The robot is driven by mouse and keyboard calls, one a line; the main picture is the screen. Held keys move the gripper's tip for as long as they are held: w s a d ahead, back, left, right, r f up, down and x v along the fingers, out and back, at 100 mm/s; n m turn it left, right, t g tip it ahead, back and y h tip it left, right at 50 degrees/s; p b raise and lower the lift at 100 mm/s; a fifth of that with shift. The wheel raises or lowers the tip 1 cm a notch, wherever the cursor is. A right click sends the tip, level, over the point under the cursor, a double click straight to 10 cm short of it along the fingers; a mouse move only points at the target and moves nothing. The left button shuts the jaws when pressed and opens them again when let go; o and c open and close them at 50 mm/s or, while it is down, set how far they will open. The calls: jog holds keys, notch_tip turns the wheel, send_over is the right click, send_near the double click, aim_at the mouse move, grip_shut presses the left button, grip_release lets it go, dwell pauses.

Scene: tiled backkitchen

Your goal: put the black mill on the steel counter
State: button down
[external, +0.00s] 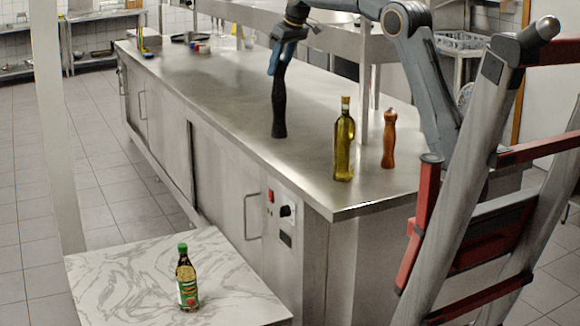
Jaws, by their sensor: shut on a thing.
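The black mill (279,112) is upright at the steel counter (225,105), left of the oil bottle. Its base appears to be at the counter top, but I cannot tell whether it touches. My gripper (276,62) is shut on the mill's upper part and hides its top. My arm reaches over the counter from the right.
An oil bottle (344,140) and a brown wooden mill (388,140) stand near the counter's front right. A green-capped bottle (186,278) stands on a marble-patterned table (110,280) in front. Small items lie at the counter's far end. The counter's middle left is clear.

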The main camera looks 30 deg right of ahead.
jog(key=s+d+m+h+p, duration=0.1)
jog(key=s+d+m, duration=0.1)
jog(key=d, duration=1.3)
jog(key=s+d+m+h+p, duration=0.1)
jog(key=d+m, duration=0.1)
jog(key=d, duration=1.3)
notch_tip(320, 180, down, 15)
jog(key=p, duration=0.2)
jog(key=shift+s+m+t, duration=0.15)
jog(key=shift+m+t, duration=0.15)
jog(key=shift+f, duration=0.2)
jog(key=c, duration=1.1)
grip_release()
jog(key=shift+r, duration=0.1)
jog(key=b+v, duration=0.2)
jog(key=v, duration=1)
jog(key=shift+d+r, duration=0.15)
